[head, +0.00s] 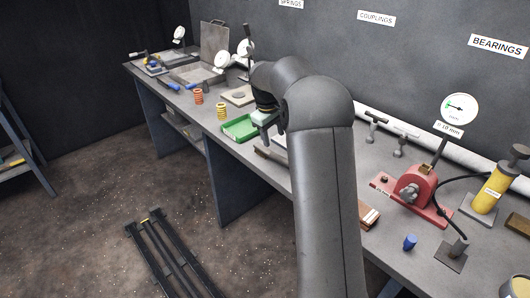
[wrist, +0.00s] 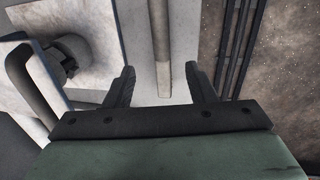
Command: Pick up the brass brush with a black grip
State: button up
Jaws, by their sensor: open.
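My gripper (head: 262,138) is over the workbench, just right of the green tray, partly hidden by my arm. In the wrist view its two dark fingers (wrist: 166,88) stand apart with nothing held between them. A long narrow grey-brown bar (wrist: 160,45) lies ahead of the fingers, its near end between the tips in the picture. A thin dark brown strip (head: 270,154) shows near the bench's front edge below the gripper. I cannot tell whether either is the brass brush; no brass bristles or black grip can be made out clearly.
The green tray (head: 240,128), an orange spring (head: 198,96) and a yellow spring (head: 221,111) stand left of the gripper. A red pump-like device (head: 414,188) and a yellow cylinder (head: 486,190) stand at right. The bench's front edge drops to the floor.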

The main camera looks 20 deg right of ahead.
send_over(277, 155)
jog(key=a, duration=0.1)
notch_tip(277, 155, down, 4)
jog(key=shift+s+f, duration=0.1)
jog(key=shift+f, duration=0.05)
jog(key=shift+d+f+p, duration=0.2)
jog(key=shift+f+p, duration=0.2)
jog(key=shift+f, duration=0.9)
jog(key=shift+d+f+p, duration=0.2)
jog(key=shift+f+p, duration=0.2)
jog(key=shift+f, duration=0.9)
jog(key=c, duration=1)
